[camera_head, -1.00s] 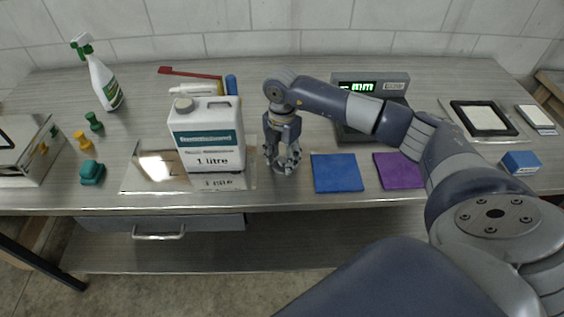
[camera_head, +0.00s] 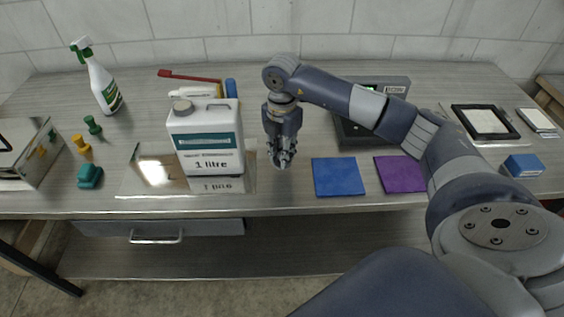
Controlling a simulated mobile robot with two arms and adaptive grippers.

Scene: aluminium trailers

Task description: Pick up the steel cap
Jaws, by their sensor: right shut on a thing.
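My right gripper (camera_head: 282,160) points down over the middle of the steel table. Its fingers are closed together on the steel cap, which is small, grey and mostly hidden between the fingertips. The cap is hard to tell from the grey fingers. The fingertips are just right of the white 1 litre canister and left of the blue cloth. My left gripper is out of view.
The canister (camera_head: 206,140) stands on a mirror-like plate (camera_head: 150,170) close to the gripper's left. A blue cloth (camera_head: 338,177) and a purple cloth (camera_head: 400,174) lie to the right. A dark device (camera_head: 352,135) is behind my arm. A spray bottle (camera_head: 104,88) stands at the back left.

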